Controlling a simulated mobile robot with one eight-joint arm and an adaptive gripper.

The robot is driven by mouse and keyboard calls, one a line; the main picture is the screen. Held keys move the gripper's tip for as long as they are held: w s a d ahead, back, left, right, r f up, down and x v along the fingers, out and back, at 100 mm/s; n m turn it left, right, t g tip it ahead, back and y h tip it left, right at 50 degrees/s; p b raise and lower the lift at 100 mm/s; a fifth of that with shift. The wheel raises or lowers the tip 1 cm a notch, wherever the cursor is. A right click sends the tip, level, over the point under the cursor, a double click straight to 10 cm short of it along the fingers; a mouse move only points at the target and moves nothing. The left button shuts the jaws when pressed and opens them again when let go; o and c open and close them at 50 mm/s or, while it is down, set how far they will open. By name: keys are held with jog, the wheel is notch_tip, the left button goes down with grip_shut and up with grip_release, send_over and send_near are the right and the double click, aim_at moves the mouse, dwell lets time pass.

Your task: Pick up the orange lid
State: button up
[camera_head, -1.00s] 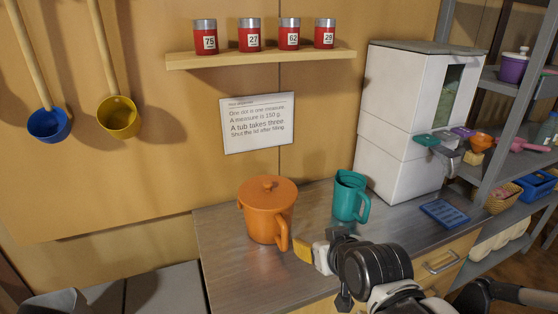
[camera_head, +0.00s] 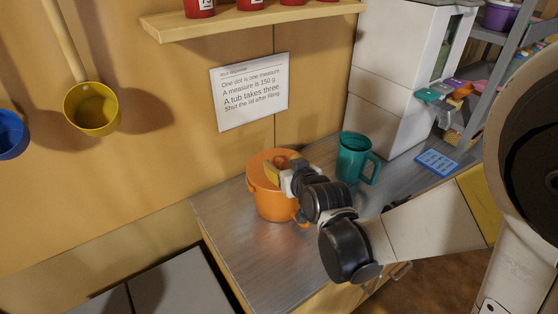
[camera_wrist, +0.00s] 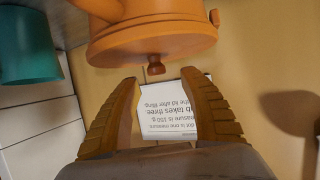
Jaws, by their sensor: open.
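The orange lid (camera_head: 262,161) sits on the orange tub (camera_head: 267,203), which stands on the metal counter. My gripper (camera_head: 284,170) is over the lid and hides part of it, including its knob. The wrist view shows things upside down. There the lid (camera_wrist: 150,44) is on the tub (camera_wrist: 140,10), and its small round knob (camera_wrist: 155,65) points toward my gripper (camera_wrist: 160,76). The fingers are open and empty, one to each side of the knob's line. The knob is just at or beyond the fingertips; contact cannot be told.
A teal jug (camera_head: 352,160) stands right of the tub, in front of a white machine (camera_head: 385,115). A blue pad (camera_head: 437,162) lies at the counter's right. A notice (camera_head: 249,97) hangs behind. Yellow (camera_head: 92,108) and blue (camera_head: 10,135) scoops hang at left. The counter's front left is clear.

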aim_at(279, 160)
jog(key=b+x, duration=0.1)
jog(key=x, duration=0.3)
jog(key=shift+w+d+f, duration=0.1)
jog(key=shift+w+f, duration=0.15)
jog(key=shift+f, duration=0.05)
jog(key=shift+s, duration=0.1)
jog(key=shift+c, duration=0.5)
grip_shut()
jog(key=shift+r, duration=0.15)
